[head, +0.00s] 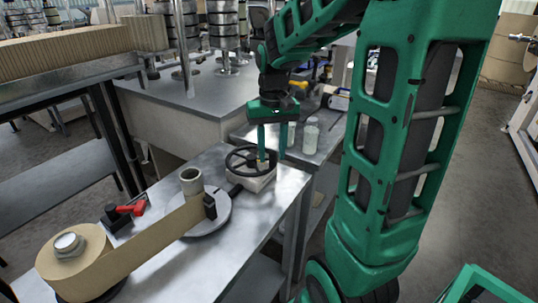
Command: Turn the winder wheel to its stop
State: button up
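The winder wheel (240,151) is a black spoked handwheel. It lies nearly flat on a pale block (252,180) at the far right end of the steel bench. My gripper (271,157) points down over the wheel's right side, with its two green fingers apart. The left finger is over the wheel and the right finger is near its right rim. I cannot tell whether either finger touches the rim. A brown paper roll (75,262) stands at the near left, and its strip (150,238) runs to a core (192,181) on a round grey plate (208,222).
A red-handled tool (132,208) and a black block lie on the bench (255,215) behind the strip. Clear jars (310,137) stand on a side table beyond the wheel. A table with stacked brown board (65,55) is at the left. Floor at the right is open.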

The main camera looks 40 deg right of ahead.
jog(key=shift+f, duration=0.6)
grip_shut()
